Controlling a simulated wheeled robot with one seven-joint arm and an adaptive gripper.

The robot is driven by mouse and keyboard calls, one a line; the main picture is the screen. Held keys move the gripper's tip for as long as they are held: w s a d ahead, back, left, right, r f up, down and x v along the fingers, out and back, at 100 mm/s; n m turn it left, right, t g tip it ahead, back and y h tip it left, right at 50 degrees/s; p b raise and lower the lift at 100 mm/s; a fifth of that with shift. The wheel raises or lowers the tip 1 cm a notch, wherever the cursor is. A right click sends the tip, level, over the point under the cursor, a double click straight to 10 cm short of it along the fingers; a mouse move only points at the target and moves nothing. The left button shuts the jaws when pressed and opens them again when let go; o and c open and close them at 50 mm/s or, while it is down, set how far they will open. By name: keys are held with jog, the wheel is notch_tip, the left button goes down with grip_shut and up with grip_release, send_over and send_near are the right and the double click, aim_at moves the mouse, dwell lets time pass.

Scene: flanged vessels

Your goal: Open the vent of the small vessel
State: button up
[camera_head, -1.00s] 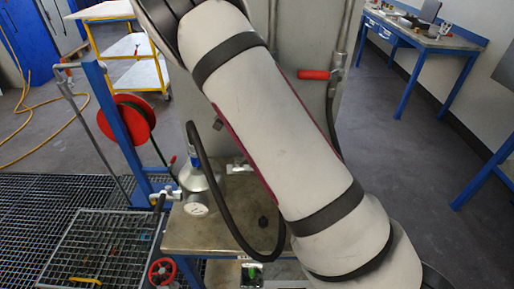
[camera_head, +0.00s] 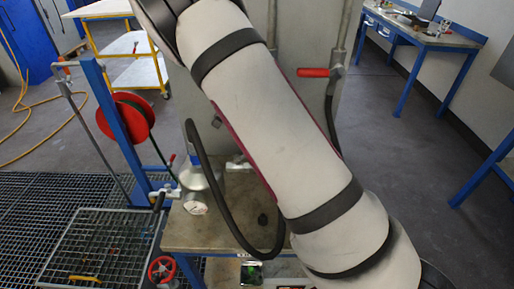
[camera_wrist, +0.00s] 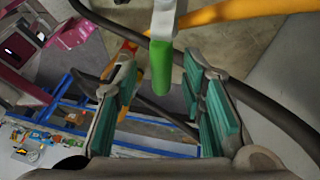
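The small grey vessel (camera_head: 198,178) stands at the left of the bench, with a round white gauge (camera_head: 197,208) on its front. My arm crosses the middle of the head view and covers part of the bench; my gripper does not show there. In the wrist view my gripper (camera_wrist: 162,78) is open, its teal-padded fingers wide apart. A green handle (camera_wrist: 161,68) on a pale stem hangs at the top middle, between the fingertips in the picture, with gaps on both sides. I cannot tell which fitting the handle belongs to.
The metal bench top (camera_head: 232,225) carries a small dark knob. A red lever (camera_head: 314,72) sits on piping behind my arm. A red reel (camera_head: 126,117) on a blue post and a red handwheel (camera_head: 162,269) are at left. A blue-legged table (camera_head: 430,38) stands at back right.

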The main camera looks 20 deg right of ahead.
jog(key=v, duration=1.2)
jog(key=shift+a, duration=0.1)
jog(key=s+d+r+n+t+y, duration=0.2)
jog(key=s+r+n+t+y, duration=0.2)
jog(key=s+r+n, duration=0.75)
jog(key=s+a+r+n+t, duration=0.1)
jog(key=s+n+t, duration=0.4)
jog(key=s+n, duration=0.5)
jog(key=s+a, duration=0.1)
jog(key=s, duration=0.7)
jog(key=shift+r+n+h, duration=0.15)
jog(key=shift+n+h, duration=0.2)
jog(key=shift+h, duration=0.05)
